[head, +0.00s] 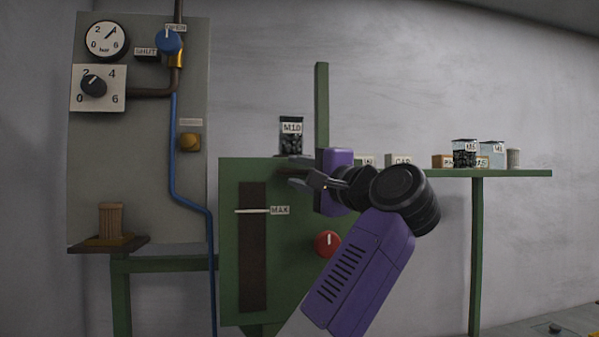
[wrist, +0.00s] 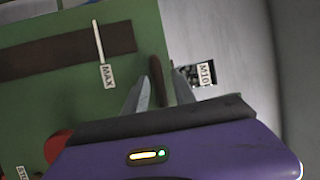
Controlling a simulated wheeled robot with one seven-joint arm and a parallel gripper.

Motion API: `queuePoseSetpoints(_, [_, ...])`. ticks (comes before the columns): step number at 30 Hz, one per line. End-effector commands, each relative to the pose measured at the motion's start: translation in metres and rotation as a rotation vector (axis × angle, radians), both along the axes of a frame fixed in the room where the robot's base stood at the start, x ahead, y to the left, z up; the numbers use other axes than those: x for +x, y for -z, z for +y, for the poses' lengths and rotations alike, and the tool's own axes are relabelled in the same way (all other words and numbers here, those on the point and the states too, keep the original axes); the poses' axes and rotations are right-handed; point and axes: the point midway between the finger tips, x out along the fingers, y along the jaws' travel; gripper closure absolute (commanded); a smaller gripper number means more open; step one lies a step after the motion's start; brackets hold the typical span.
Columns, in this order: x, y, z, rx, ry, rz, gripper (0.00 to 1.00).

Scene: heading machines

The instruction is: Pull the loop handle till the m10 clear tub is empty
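The M10 clear tub (head: 291,141) stands on top of the green machine (head: 228,290), behind my gripper. It holds dark pieces and carries an M10 label; it also shows in the wrist view (wrist: 194,76). My gripper (head: 297,172) is at the machine's upper edge, just below the tub. In the wrist view its fingers (wrist: 160,82) are apart, with a dark brown bar (wrist: 157,77) between them, nearer the right finger. The bar may be part of the loop handle; no full loop shows. Contact with the fingers cannot be told. My arm hides part of the machine front.
A dark slot (head: 252,275) has a white pointer (head: 251,211) at the MAX label. A red knob (head: 327,244) sits beside my arm. Other tubs (head: 465,153) stand on the green shelf (head: 520,173) at right. A grey panel (head: 135,170) with gauge and valves stands left.

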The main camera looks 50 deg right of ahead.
Motion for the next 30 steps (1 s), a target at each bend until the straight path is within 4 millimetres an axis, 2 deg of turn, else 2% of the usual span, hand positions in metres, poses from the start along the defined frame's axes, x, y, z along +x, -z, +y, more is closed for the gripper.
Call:
queuePoseSetpoints(1, [-0.0001,0.0000,0.0000,0.000,0.000,0.000,0.80])
queuePoseSetpoints(4, [-0.0002,-0.0001,0.0000,0.000,0.000,0.000,0.99])
queuePoseSetpoints(30, [-0.0003,0.0003,-0.0001,0.000,0.000,0.001,1.00])
